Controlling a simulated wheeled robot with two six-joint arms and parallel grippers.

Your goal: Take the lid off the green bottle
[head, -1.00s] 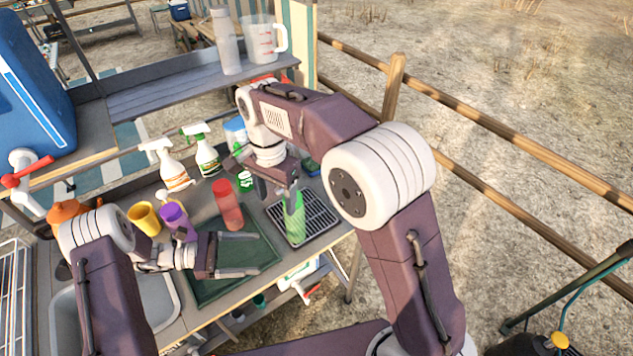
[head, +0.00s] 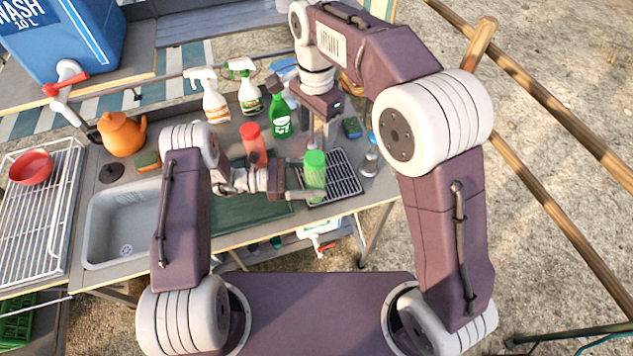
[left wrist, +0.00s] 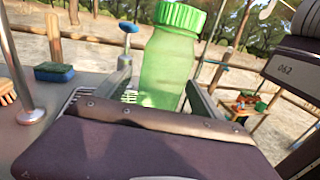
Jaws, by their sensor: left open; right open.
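The green bottle (head: 316,180) stands upright on a dark drying grid, a see-through green body with its ribbed green lid (head: 315,158) on. In the left wrist view the bottle (left wrist: 167,70) rises between my left fingers, and its lid (left wrist: 181,17) sits on top. My left gripper (head: 302,193) is open, low around the bottle's body; whether its fingers touch it I cannot tell. My right gripper (head: 322,137) is open, pointing down just behind and above the lid. Its fingertips are partly hidden, and it appears apart from the lid.
A red bottle (head: 253,143) and a labelled green bottle (head: 281,118) stand left of the grid (head: 345,180). Two spray bottles (head: 214,98) are behind. A sponge (head: 352,127) and a tap-like metal post (head: 370,158) are at right. The sink (head: 125,225) is at left.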

